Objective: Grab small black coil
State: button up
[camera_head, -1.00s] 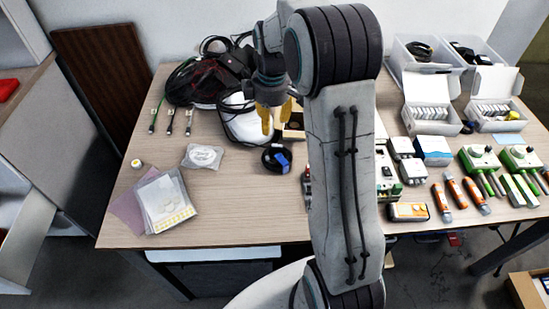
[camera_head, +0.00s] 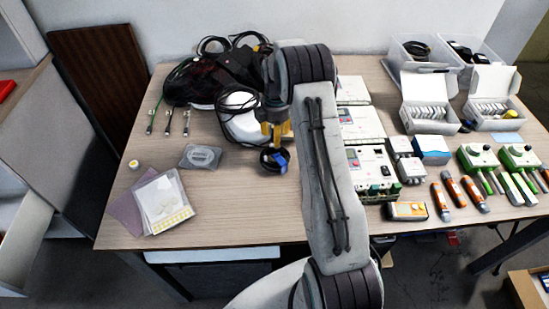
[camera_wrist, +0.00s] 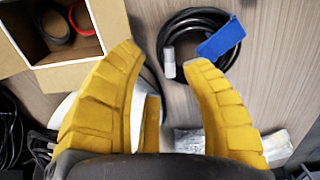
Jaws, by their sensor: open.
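A small black coil (camera_head: 265,166) with a blue tag lies on the table below my gripper (camera_head: 272,133). In the wrist view the coil (camera_wrist: 184,22) lies ahead of the fingertips, at the top centre. Its blue tag (camera_wrist: 221,40) is on its right side, and a silvery connector (camera_wrist: 169,63) hangs towards the gap between the fingers. My gripper (camera_wrist: 164,60) is open, with yellow fingers spread and nothing between them. It appears to be above the coil and not touching it. The gripper partly overlaps the coil's surroundings in the head view.
An open cardboard box (camera_wrist: 66,78) with a black and a red ring stands left of the coil in the wrist view. A white device (camera_head: 240,127) and black bags with cables (camera_head: 200,82) lie behind. A clear bag (camera_head: 200,157) lies left. Grey boxes (camera_head: 370,165) stand right.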

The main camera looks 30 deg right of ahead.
jog(key=shift+w+a+f+p, duration=0.1)
jog(key=shift+a+f+p, duration=0.05)
jog(key=shift+f, duration=1.05)
jog(key=shift+w+a+f+p, duration=0.1)
jog(key=shift+a+f+p, duration=0.05)
jog(key=shift+f, duration=1.05)
jog(key=shift+c, duration=0.2)
grip_shut()
